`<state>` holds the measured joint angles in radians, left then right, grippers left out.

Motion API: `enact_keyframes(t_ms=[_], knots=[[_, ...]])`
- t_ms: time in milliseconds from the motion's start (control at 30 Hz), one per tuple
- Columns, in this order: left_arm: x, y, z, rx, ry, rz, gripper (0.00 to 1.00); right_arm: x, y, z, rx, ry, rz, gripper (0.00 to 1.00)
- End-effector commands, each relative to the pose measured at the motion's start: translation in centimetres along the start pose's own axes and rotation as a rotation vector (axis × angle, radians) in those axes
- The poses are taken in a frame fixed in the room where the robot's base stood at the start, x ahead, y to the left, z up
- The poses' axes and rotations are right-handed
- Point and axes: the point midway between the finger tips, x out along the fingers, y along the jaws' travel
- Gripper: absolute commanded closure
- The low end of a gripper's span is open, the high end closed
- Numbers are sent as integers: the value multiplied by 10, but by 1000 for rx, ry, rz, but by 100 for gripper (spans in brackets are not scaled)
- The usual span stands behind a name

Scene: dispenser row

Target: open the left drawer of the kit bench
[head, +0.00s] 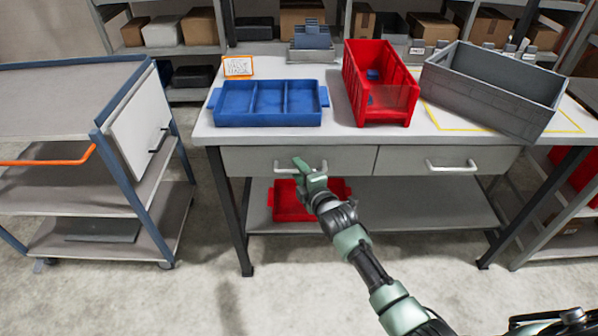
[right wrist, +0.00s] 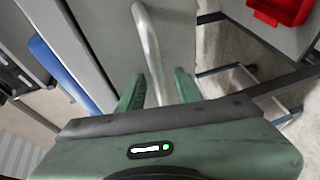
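The kit bench (head: 345,130) has two grey drawers under its top. The left drawer (head: 245,160) looks shut, its front flush with the right drawer (head: 400,160). Its silver bar handle (head: 283,166) is partly hidden behind my right gripper (head: 303,172). In the right wrist view the handle (right wrist: 148,40) runs down between the two green fingers of my right gripper (right wrist: 158,92). The fingers are apart, with some gap beside the bar. My left gripper is not in view.
On the bench top are a blue divided tray (head: 267,120), a red bin (head: 383,105) and a grey crate (head: 490,98). A red tray (head: 285,205) sits on the lower shelf. A cart (head: 70,150) stands at the left. The floor in front is clear.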

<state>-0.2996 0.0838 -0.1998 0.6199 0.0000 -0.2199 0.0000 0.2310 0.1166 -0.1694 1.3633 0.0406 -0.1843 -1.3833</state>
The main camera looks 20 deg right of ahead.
Motion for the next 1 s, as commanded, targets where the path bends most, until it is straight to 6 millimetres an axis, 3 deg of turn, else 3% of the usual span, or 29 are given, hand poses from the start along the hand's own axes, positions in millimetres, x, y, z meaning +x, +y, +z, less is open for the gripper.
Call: enact_keyframes(t_ms=[200, 333, 1000], knots=[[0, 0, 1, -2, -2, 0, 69, 0, 0, 0, 0, 0, -1, 66], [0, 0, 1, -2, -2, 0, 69, 0, 0, 0, 1, 0, -1, 100], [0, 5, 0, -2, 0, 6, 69, 0, -1, 0, 0, -1, -2, 100]])
